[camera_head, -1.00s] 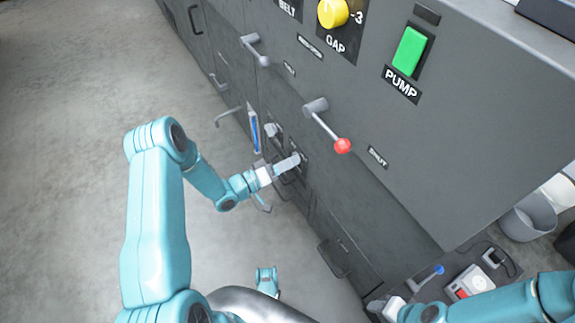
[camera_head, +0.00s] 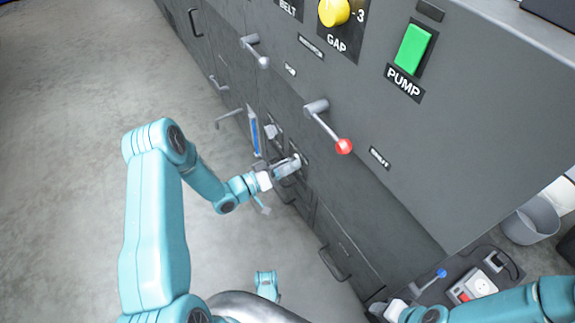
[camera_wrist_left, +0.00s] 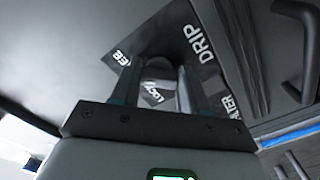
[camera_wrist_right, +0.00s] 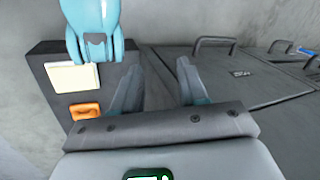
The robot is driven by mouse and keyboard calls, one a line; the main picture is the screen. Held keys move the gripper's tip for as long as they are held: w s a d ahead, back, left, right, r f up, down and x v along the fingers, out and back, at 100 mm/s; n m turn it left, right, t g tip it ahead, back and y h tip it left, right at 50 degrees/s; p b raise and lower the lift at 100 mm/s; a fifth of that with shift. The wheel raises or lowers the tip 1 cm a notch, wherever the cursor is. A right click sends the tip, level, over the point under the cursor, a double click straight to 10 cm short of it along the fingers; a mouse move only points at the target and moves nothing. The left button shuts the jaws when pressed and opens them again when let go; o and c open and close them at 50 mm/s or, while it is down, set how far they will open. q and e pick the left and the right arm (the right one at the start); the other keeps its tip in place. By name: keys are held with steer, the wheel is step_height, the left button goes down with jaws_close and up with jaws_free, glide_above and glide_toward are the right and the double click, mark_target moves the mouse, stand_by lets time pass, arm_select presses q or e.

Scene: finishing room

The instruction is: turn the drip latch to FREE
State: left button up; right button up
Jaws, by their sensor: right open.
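My left gripper (camera_head: 291,163) is at the dark lower front of the machine, by the drip latch. In the left wrist view its fingers (camera_wrist_left: 160,65) stand apart, with a light grey piece that looks like the latch (camera_wrist_left: 160,72) between them. A plate lettered DRIP (camera_wrist_left: 200,42) lies behind, with LOCK readable between the fingers. My right gripper (camera_wrist_right: 160,75) is open and empty at the lower right.
Above are a red-knobbed lever (camera_head: 343,146), a green PUMP switch (camera_head: 413,46) and a yellow GAP knob (camera_head: 334,12). A dark bar handle (camera_wrist_left: 296,50) is right of the DRIP plate. A dark unit with a blue-knobbed lever (camera_head: 441,272) is near my right arm. Floor at left is clear.

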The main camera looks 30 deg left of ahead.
arm_select(q)
steer(key=o, duration=0.4)
